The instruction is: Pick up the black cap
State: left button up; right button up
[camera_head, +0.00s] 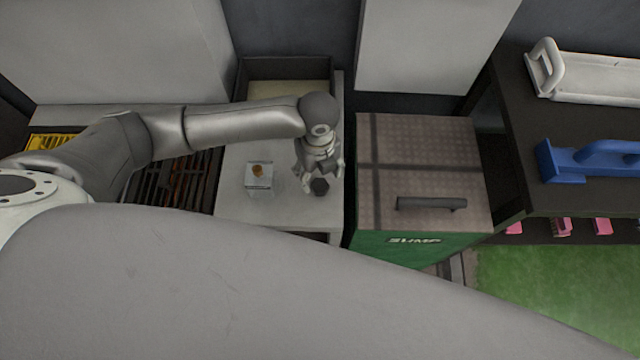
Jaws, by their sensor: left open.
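The black cap (319,187) is a small dark, roughly round piece on the light grey counter (240,208), near its right edge. My left gripper (320,188) is over the counter, pointing down, with its fingers open on either side of the cap. I cannot tell whether the fingers touch it. A clear glass-like block (259,180) with a small orange-brown piece in it stands on the counter to the left of the cap. My right gripper is not in view.
A green sump box (420,150) with a metal lid and dark handle (431,204) stands right of the counter. A dark tray (287,68) lies behind. A dark grate (172,180) is to the left. A blue tool (590,160) lies on the right-hand bench.

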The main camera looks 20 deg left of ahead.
aim_at(319, 183)
pick_arm(q)
notch_tip(319, 183, down, 5)
jog(key=shift+s+d+f, duration=0.1)
jog(key=shift+c, duration=0.4)
jog(key=c, duration=0.9)
